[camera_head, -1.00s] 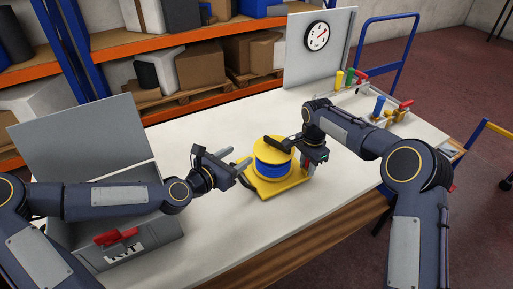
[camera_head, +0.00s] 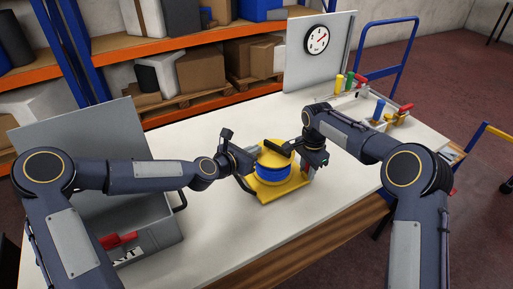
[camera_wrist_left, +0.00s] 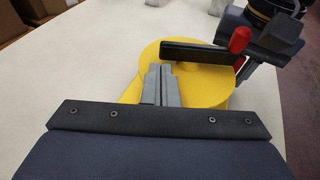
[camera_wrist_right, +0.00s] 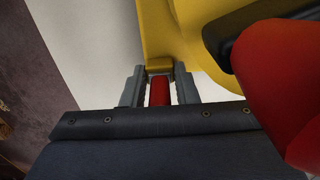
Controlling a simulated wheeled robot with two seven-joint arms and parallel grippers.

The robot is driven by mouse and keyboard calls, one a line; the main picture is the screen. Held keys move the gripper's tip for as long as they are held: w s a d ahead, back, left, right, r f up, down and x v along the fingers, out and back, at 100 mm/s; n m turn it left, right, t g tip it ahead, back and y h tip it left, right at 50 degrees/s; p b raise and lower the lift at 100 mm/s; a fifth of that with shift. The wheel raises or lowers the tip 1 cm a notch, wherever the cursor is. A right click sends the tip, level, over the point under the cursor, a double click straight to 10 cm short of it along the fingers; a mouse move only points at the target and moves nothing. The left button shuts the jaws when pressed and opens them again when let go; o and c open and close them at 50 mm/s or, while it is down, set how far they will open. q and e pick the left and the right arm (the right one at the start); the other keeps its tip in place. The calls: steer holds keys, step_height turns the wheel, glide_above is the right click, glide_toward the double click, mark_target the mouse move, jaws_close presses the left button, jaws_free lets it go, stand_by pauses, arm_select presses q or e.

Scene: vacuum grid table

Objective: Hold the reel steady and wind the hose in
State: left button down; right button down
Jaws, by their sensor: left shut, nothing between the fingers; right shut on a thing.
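The yellow reel (camera_head: 274,155) with blue hose (camera_head: 272,175) wound on it stands on a yellow base (camera_head: 275,190) on the table. A black crank arm (camera_wrist_left: 195,48) with a red knob (camera_wrist_left: 240,40) lies across its top. The knob also shows large in the right wrist view (camera_wrist_right: 285,90). My left gripper (camera_head: 247,172) is shut and empty at the reel's left side; its fingertips overlap the yellow disc in the left wrist view, and I cannot tell whether they touch it. My right gripper (camera_head: 311,167) is shut on a red grip (camera_wrist_right: 160,93) beside the yellow base.
A tray (camera_head: 362,107) with coloured parts and a panel with a round gauge (camera_head: 316,39) are at the back right. The table front (camera_head: 255,235) is clear.

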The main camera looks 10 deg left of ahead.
mark_target(272, 140)
arm_select(q)
steer(key=shift+w+d, duration=0.4)
steer(key=shift+w, duration=0.25)
steer(key=shift+w+f+m+g+h, duration=0.1)
steer(key=shift+w+m+g+h, duration=0.25)
steer(key=shift+m+g+h, duration=0.25)
